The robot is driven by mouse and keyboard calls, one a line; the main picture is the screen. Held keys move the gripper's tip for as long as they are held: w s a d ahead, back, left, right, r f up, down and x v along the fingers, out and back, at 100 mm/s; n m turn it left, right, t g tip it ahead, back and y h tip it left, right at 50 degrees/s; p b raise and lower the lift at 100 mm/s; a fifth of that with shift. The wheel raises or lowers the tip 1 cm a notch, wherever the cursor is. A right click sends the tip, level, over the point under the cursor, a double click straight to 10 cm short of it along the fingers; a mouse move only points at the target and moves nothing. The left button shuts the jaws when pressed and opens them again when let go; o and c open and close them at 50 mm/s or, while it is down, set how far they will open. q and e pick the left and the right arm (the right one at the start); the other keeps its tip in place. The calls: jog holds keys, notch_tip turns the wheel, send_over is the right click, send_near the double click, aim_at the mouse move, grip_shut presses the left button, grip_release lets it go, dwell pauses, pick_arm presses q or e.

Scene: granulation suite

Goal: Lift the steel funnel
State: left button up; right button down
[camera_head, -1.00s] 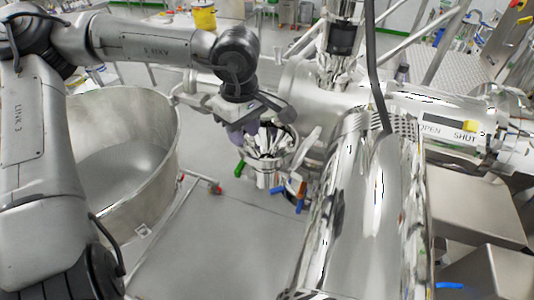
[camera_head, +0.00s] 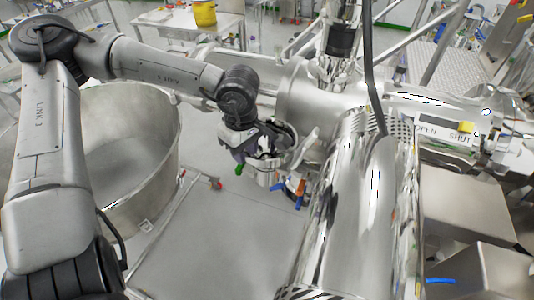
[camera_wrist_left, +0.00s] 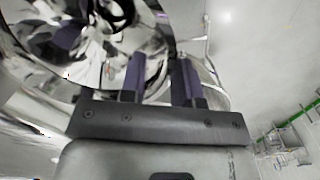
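The shiny steel funnel (camera_head: 287,140) sits upright at the middle of the head view, above fittings with coloured handles, partly covered by my left gripper (camera_head: 258,150). In the left wrist view the mirror-like funnel (camera_wrist_left: 75,45) fills the upper left, its wide mouth facing the camera. My left gripper (camera_wrist_left: 160,75) shows two purple-grey fingers with a gap between them. The left finger overlaps the inside of the mouth and the right finger lies outside the rim, so they appear to straddle the rim. Contact cannot be told. My right gripper is not in view.
A large steel bowl (camera_head: 125,125) stands on the left. A big polished cylinder (camera_head: 350,220) is close on the right of the funnel. Orange and blue handles (camera_head: 298,188) stick out below it. A yellow bucket (camera_head: 204,13) stands on a table behind.

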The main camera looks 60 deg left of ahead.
pick_arm(q)
grip_shut()
dwell(0.5)
